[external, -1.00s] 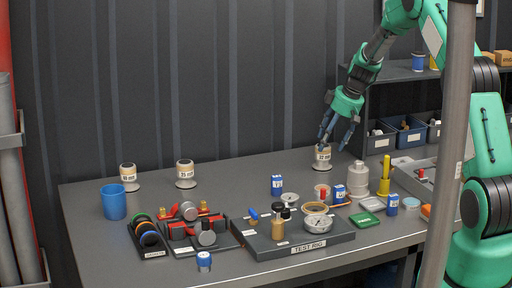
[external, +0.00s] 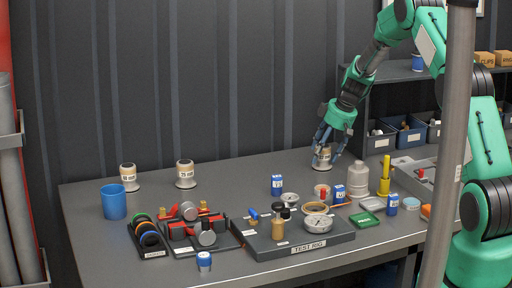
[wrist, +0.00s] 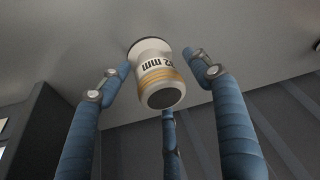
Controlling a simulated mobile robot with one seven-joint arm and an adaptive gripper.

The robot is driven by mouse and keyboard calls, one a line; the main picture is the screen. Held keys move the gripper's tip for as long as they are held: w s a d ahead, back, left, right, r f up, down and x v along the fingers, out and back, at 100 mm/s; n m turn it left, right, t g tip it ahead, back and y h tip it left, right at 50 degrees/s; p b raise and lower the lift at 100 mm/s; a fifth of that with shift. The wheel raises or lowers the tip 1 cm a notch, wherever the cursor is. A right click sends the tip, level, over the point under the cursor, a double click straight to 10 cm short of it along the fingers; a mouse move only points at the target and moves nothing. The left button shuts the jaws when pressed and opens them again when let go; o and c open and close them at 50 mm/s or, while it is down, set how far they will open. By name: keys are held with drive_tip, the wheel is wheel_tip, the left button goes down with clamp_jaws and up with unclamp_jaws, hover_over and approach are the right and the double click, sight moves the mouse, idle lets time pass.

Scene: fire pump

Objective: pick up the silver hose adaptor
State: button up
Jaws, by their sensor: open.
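A pale silver hose adaptor (external: 322,160) with a flared base, a label and a brass-coloured band stands upright at the back right of the bench. In the wrist view the same adaptor (wrist: 158,72) sits between the blue fingers, and its label reads something like "2 mm", partly turned away. My gripper (external: 326,146) is just above and around its upper part, pointing down. Its fingers (wrist: 157,66) are open, with gaps to the adaptor on both sides. Two similar adaptors, one at the far left (external: 129,178) and one left of the middle (external: 185,174), stand on the bench.
The test rig (external: 310,246) is nearer the front. Shelving with bins (external: 407,134) is at the right. The back bench left of the adaptor is clear.

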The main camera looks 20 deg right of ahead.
idle(0.4)
drive_tip(key=c, duration=1.4)
drive_tip(key=shift+r, duration=0.1)
drive_tip(key=shift+r+p, duration=0.55)
drive_tip(key=shift+r, duration=4.35)
